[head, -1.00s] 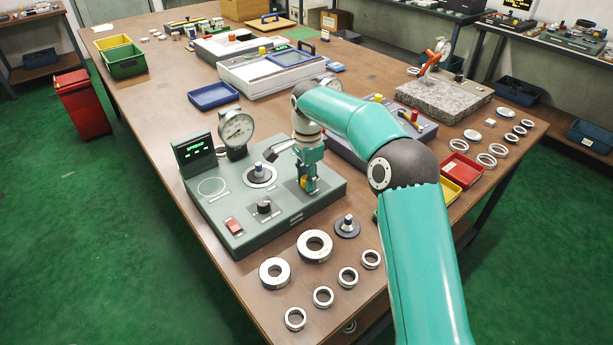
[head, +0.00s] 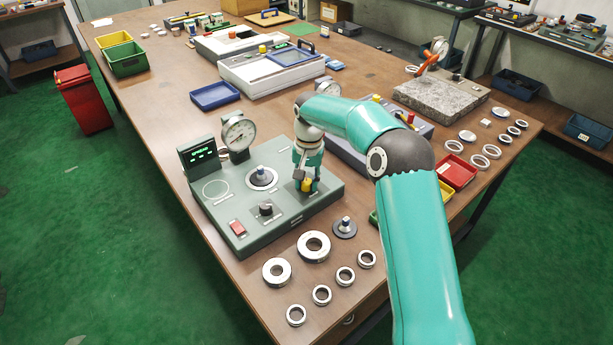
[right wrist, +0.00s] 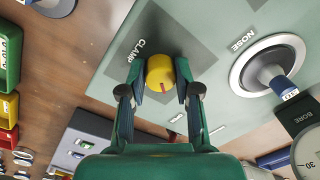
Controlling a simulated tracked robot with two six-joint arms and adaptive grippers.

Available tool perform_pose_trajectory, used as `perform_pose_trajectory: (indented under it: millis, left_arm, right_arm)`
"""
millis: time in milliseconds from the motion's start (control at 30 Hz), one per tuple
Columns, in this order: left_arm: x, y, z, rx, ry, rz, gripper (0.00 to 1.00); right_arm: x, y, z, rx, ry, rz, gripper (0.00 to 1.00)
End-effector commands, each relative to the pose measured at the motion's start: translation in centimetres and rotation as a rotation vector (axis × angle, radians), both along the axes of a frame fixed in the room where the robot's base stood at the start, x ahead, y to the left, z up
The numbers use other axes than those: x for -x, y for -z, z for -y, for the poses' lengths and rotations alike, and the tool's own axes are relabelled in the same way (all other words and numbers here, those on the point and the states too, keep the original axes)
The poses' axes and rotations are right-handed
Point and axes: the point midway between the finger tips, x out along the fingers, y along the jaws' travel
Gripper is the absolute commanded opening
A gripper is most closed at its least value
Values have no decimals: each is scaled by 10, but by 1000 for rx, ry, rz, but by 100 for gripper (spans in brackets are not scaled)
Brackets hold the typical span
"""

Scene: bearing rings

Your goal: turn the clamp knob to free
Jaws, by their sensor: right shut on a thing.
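The clamp knob is yellow and round, with a short red mark on its face. In the right wrist view the knob (right wrist: 160,70) sits between my right gripper's fingers (right wrist: 160,82), beside the printed word CLAMP. My right gripper (head: 306,184) is shut on the knob from above; a bit of the yellow knob (head: 307,186) shows in the head view. The knob stands on the right part of the green-grey gauge unit (head: 285,222). The rest of it is hidden by the fingers. My left gripper is not in view.
A dial gauge (head: 239,133) and a green-lit display (head: 203,154) stand at the unit's back left. The nose spindle (head: 262,177) is left of the gripper. A black knob (head: 265,208) and red switch (head: 237,228) are in front. Several rings lie before the unit.

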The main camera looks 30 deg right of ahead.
Motion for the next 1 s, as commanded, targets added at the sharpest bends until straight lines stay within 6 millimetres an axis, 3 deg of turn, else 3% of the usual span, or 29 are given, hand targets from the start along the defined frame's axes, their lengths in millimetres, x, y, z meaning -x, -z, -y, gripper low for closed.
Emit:
perform_pose_trajectory:
  millis: [500, 1000]
  left_arm:
    - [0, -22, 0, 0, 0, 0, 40]
    - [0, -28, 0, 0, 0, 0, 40]
  right_arm:
    - [-1, -2, 1, 0, -467, 2, 0]
    - [-1, -1, 2, 1, -676, 4, 0]
